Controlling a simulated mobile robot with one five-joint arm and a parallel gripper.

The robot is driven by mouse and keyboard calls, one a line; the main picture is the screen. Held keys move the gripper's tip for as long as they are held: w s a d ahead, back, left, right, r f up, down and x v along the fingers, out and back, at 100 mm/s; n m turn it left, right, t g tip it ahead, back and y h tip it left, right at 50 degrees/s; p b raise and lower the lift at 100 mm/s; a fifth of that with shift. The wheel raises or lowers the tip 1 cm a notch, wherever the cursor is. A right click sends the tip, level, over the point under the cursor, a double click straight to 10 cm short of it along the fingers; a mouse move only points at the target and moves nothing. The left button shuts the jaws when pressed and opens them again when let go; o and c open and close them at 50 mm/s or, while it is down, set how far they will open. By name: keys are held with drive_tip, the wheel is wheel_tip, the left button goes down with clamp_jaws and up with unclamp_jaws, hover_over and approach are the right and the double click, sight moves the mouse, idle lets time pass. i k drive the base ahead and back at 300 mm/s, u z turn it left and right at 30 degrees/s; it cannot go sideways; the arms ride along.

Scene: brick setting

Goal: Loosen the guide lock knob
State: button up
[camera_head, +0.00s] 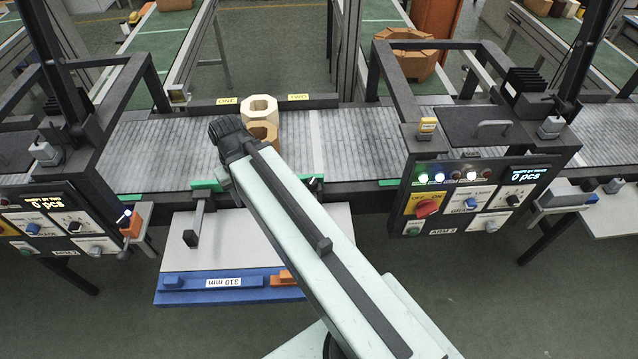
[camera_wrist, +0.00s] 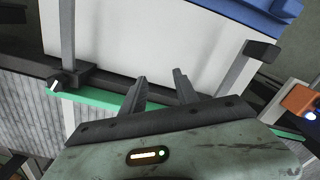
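My gripper (camera_wrist: 160,78) shows in the wrist view with its two dark fingers apart and nothing between them. They lie over the black rail and the edge of the white panel. I cannot tell for sure which part is the guide lock knob. A dark clamp (camera_wrist: 72,76) with a small white-tipped part sits on the rail left of the fingers. A grey bar ending in a black block (camera_wrist: 261,50) is to their right; the block also shows in the head view (camera_head: 190,238). The green guide strip (camera_wrist: 108,102) runs along the conveyor edge. My arm hides part of it in the head view.
Hexagonal nuts (camera_head: 259,106) stand on the conveyor (camera_head: 360,140). Control boxes (camera_head: 475,195) under black frames flank the middle. An orange box (camera_wrist: 301,100) is right of my gripper.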

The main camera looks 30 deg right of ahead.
sight(312, 182)
drive_tip(key=k, duration=1.45)
drive_tip(key=z, duration=0.45)
drive_tip(key=i, duration=0.95)
drive_tip(key=u, duration=0.05)
